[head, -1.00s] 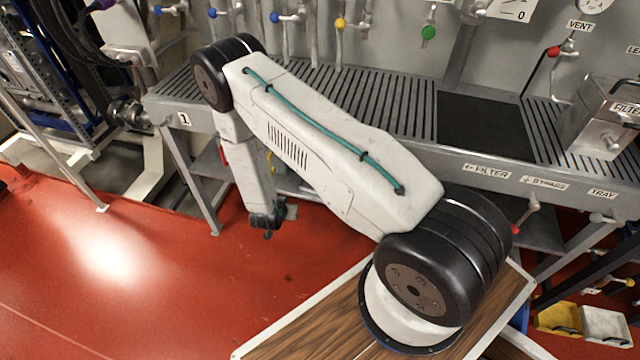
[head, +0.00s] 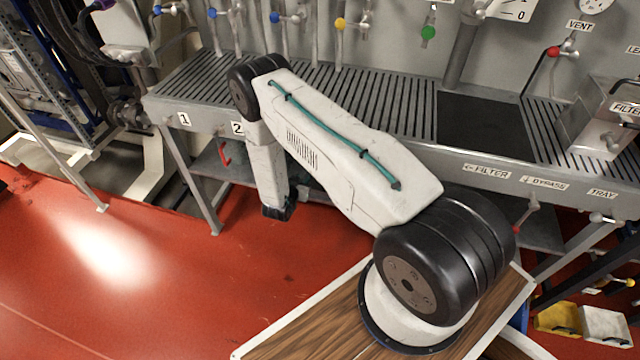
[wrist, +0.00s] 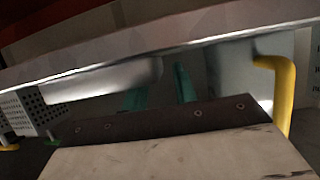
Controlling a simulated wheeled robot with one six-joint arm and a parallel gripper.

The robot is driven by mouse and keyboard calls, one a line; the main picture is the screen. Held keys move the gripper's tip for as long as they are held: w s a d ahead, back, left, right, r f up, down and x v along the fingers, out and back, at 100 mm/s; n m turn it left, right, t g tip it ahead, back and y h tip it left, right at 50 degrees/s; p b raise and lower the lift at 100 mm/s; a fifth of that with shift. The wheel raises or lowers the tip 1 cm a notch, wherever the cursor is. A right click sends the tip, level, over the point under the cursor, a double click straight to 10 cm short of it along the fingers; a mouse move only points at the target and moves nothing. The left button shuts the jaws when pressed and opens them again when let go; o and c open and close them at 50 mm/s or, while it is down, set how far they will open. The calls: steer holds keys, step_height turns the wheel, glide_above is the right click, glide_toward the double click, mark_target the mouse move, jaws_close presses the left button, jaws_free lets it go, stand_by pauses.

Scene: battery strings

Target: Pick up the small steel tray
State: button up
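In the wrist view a smooth silvery metal piece with a rounded corner (wrist: 105,88) lies under a long pale edge, left of my fingers. It may be the small steel tray, but I cannot tell for sure. My gripper (wrist: 160,92) shows two teal fingers standing apart, with a dark gap and nothing visible between them. Their tips are partly hidden in shadow. No tray is clearly identifiable there.
The slatted steel bench (head: 350,95) runs above a lower shelf (head: 205,165). In the wrist view a yellow bent pipe (wrist: 283,95) stands at right and a perforated metal box (wrist: 22,112) at left. Yellow and white bins (head: 605,325) sit at lower right. Red floor (head: 130,270) is clear.

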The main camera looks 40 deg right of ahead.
jaws_close()
steer(key=shift+r, duration=0.15)
